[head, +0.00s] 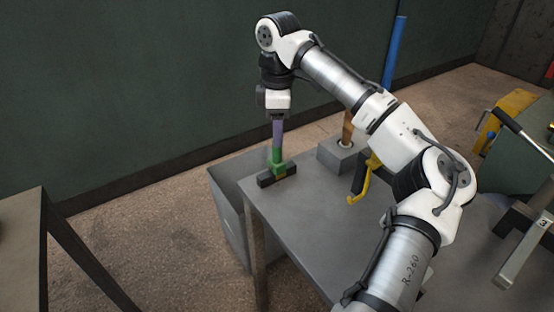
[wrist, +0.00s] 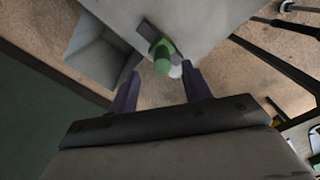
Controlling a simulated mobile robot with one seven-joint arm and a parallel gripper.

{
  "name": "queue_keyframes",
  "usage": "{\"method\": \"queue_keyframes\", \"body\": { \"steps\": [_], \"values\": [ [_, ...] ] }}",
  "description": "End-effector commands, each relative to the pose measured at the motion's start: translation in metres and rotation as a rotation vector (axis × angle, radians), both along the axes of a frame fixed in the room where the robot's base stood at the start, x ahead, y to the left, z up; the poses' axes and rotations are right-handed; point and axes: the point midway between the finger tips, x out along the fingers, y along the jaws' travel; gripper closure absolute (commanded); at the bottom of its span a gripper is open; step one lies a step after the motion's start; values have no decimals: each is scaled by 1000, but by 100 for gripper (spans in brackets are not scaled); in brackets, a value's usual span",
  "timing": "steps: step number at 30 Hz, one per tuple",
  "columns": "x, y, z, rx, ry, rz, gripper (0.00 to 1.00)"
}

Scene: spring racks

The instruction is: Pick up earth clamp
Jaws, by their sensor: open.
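The earth clamp looks to be the green piece (head: 277,168) with a dark bar-shaped base, near the corner of the grey table (head: 300,215). In the wrist view, the green upright part of the clamp (wrist: 162,58) points toward the camera, with its dark base behind it. My gripper (head: 277,148) points down at the clamp from just above. Its purple fingers (wrist: 161,70) are open, one on each side of the green part in the picture. I cannot tell whether they touch it.
A grey open bin (head: 232,215) stands against the table's left side. A grey block with a brown upright piece (head: 347,130) and a yellow-and-black tool (head: 356,190) are to the right on the table. A dark table (head: 22,225) stands at far left.

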Motion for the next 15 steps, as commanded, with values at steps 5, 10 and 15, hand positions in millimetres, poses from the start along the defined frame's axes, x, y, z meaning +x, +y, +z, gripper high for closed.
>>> {"method": "queue_keyframes", "body": {
  "steps": [5, 10, 15],
  "values": [
    [-4, 1, -27, -2, 1, 0, 51],
    [-4, 2, -42, 1, -1, 0, 51],
    [-4, 2, -43, 1, -1, 0, 51]
  ]
}}
